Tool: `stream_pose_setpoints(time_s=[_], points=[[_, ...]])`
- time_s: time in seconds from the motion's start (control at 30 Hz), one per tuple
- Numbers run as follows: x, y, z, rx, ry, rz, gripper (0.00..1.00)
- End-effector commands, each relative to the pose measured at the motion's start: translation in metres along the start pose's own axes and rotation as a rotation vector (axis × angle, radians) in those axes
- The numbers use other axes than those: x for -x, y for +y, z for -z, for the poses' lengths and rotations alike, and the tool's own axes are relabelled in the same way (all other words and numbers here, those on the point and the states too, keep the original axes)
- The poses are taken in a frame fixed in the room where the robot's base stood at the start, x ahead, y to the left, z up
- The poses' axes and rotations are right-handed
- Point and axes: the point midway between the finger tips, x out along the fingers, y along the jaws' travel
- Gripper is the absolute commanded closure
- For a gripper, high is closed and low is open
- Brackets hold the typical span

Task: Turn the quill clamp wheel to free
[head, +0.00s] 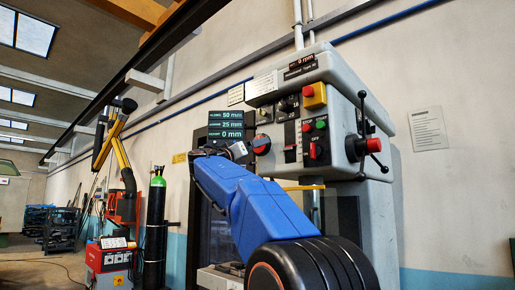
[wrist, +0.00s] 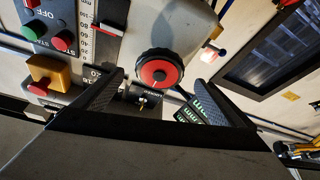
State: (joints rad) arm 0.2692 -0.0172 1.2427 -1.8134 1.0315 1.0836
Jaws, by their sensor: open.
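The wheel, a round black knob with a red face and a small pale mark (wrist: 160,72), sits on the machine's grey head in the wrist view. Its red face also shows in the head view (head: 261,143), left of the control panel. My gripper (wrist: 159,78) is open and empty. Its two dark fingers are spread to either side of the wheel, with a gap visible on both sides. In the head view my gripper (head: 240,150) is just left of the wheel, partly hidden by my blue arm. A small label under the wheel is too small to read surely.
A dark display (head: 226,124) is left of the wheel. A gas cylinder (head: 157,215) stands farther left.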

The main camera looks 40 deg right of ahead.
Motion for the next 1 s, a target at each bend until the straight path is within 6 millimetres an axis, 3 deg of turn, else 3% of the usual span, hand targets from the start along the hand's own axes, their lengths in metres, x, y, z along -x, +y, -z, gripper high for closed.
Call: stream_pose_setpoints(time_s=[0.2, 0.5, 0.7, 1.0], points=[[0.041, -0.001, 0.0, -0.001, 0.001, 0.004, 0.09], [0.086, -0.001, 0.0, 0.0, 0.001, 0.003, 0.09], [0.101, -0.001, 0.0, 0.001, 0.001, 0.001, 0.09], [0.104, 0.0, -0.001, 0.001, 0.0, -0.001, 0.09]])
